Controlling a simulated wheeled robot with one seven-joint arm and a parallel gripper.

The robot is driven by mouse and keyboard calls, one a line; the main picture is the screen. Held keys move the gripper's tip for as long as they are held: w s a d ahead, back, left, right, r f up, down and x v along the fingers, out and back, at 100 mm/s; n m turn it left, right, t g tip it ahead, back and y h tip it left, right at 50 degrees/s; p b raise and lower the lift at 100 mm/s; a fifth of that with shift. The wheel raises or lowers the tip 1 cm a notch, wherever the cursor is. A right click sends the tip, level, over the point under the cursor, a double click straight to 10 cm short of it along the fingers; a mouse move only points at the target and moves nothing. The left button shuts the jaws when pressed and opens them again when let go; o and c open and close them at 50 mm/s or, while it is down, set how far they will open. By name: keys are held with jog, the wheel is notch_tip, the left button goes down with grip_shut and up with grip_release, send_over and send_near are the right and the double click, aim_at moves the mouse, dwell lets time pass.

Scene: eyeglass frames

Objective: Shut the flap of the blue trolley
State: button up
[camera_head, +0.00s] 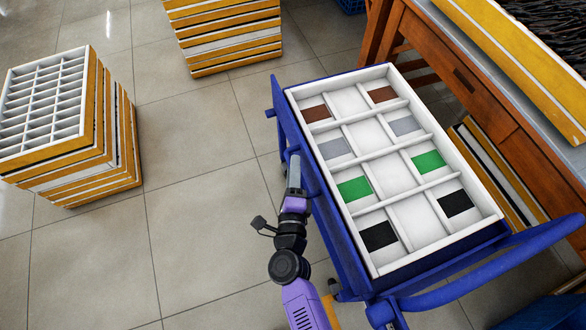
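The blue trolley (378,300) stands right of centre and carries a white compartment tray on top. A long blue panel (312,178) runs along the trolley's left side, beside the tray. I cannot tell whether this panel is the flap, or whether it is open or shut. My purple and black arm reaches up from the bottom edge. My gripper (294,160) is at the trolley's left side, close to the blue panel. I cannot tell whether it touches the panel. Its fingers are too small and poorly seen to judge their opening.
The white tray (403,178) holds brown, grey, green and black pieces. A blue handle (500,258) curves out at lower right. A wooden desk (480,110) stands close on the right. Yellow-edged tray stacks (118,140) (225,40) stand left and at the back. Tiled floor between is clear.

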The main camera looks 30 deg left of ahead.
jog(key=p+v, duration=0.1)
jog(key=v, duration=0.7)
dwell(0.7)
